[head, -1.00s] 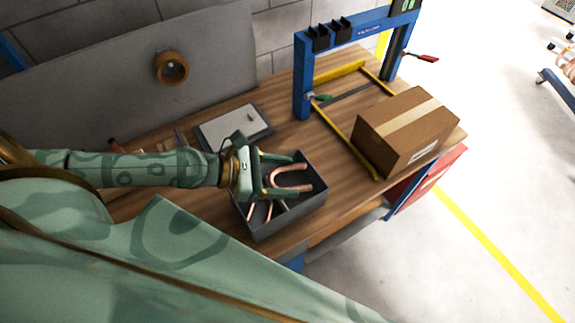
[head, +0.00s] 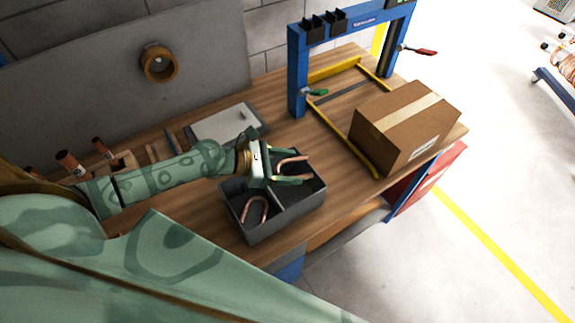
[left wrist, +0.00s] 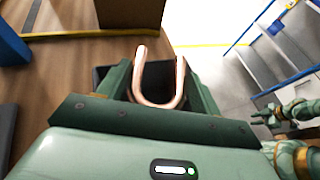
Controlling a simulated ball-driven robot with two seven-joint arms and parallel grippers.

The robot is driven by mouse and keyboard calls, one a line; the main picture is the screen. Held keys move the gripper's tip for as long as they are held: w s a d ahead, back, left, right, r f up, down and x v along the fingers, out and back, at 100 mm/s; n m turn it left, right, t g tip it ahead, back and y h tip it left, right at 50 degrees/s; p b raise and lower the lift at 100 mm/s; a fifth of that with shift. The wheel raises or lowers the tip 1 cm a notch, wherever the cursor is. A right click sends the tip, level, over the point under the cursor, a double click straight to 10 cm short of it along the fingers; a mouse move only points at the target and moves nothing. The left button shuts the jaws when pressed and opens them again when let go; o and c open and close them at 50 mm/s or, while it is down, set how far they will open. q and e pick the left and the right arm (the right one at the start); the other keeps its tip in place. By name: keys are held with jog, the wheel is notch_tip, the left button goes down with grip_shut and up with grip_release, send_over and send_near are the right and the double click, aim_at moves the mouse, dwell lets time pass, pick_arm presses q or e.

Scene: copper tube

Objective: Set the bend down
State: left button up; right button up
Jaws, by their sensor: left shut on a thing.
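My left gripper (head: 306,168) is shut on a copper U-shaped bend (head: 291,159) above the right part of a dark grey divided bin (head: 283,222). In the left wrist view the held bend (left wrist: 141,75) stands out between the fingers, its two legs pointing away from the gripper. I cannot tell whether it touches the bin. A second copper bend (head: 254,208) lies in the bin's left compartment. Green parts of my right arm (left wrist: 296,112) show at the right of the left wrist view, too small to tell the jaw state.
The bin stands on a wooden workbench (head: 345,200). A cardboard box (head: 395,130) and a blue frame (head: 298,75) with yellow bars are to the right. A grey plate (head: 225,122) lies behind the bin. A tape roll (head: 159,63) is on the back panel. Bench between bin and box is clear.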

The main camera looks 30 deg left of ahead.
pick_arm(q)
jog(key=shift+f+b, duration=0.55)
jog(key=shift+f, duration=0.05)
jog(key=o, duration=1)
jog(key=shift+r, duration=0.1)
jog(key=shift+s+a+r+p, duration=0.2)
jog(key=shift+a+r+p, duration=0.1)
jog(key=shift+r+p, duration=0.35)
jog(key=b+v, duration=0.1)
jog(key=v, duration=1)
